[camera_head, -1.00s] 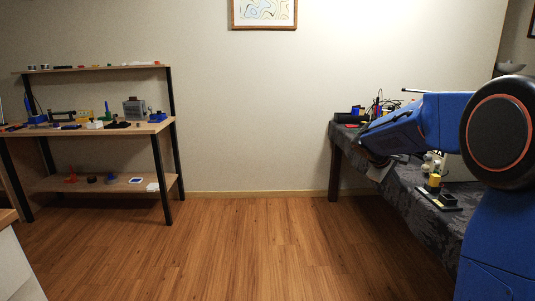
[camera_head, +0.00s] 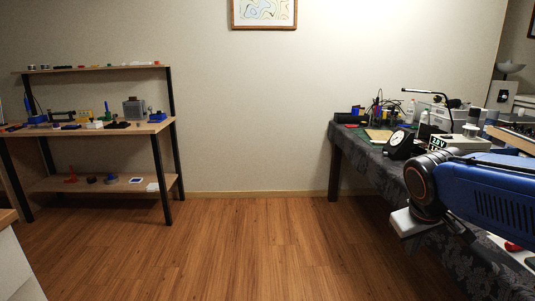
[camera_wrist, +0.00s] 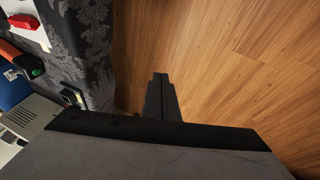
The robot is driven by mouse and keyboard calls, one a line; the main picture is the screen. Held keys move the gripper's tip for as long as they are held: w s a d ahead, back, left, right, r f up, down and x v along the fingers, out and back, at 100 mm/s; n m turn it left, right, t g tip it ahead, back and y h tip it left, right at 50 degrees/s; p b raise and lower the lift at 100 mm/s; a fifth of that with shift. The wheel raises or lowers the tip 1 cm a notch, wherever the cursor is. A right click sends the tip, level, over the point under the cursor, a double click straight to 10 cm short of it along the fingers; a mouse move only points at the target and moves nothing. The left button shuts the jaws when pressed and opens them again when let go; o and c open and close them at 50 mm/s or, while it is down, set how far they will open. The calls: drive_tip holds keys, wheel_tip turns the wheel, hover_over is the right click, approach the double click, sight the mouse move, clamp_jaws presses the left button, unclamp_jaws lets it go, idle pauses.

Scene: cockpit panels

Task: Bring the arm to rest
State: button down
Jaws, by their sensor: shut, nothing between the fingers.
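My blue arm (camera_head: 485,190) reaches in from the right edge of the head view, in front of the cloth-covered table. My gripper (camera_wrist: 160,78) shows in the wrist view with its dark fingers together and nothing between them. Wooden floor lies beyond the fingertips, and the table's cloth edge is to their left. In the head view a pale grey block at the arm's end hangs beside the table edge; the fingers cannot be made out there.
The table (camera_head: 372,152) with dark patterned cloth stands at right, bearing a round black dial (camera_head: 400,143), a lamp and several instruments. A wooden shelf unit (camera_head: 152,127) with small parts stands at left. The floor (camera_head: 250,240) between them is clear.

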drive_tip(key=s+a+f+m+y, duration=0.1)
drive_tip(key=s+a+f, duration=0.1)
drive_tip(key=s, duration=0.4)
drive_tip(key=s+a+f+y, duration=0.1)
drive_tip(key=s+a+f, duration=0.2)
drive_tip(key=s, duration=0.4)
drive_tip(key=shift+a+f+m+t+y, duration=0.3)
drive_tip(key=shift+a+m+y, duration=0.1)
drive_tip(key=shift+a, duration=0.15)
drive_tip(key=shift+w, duration=0.15)
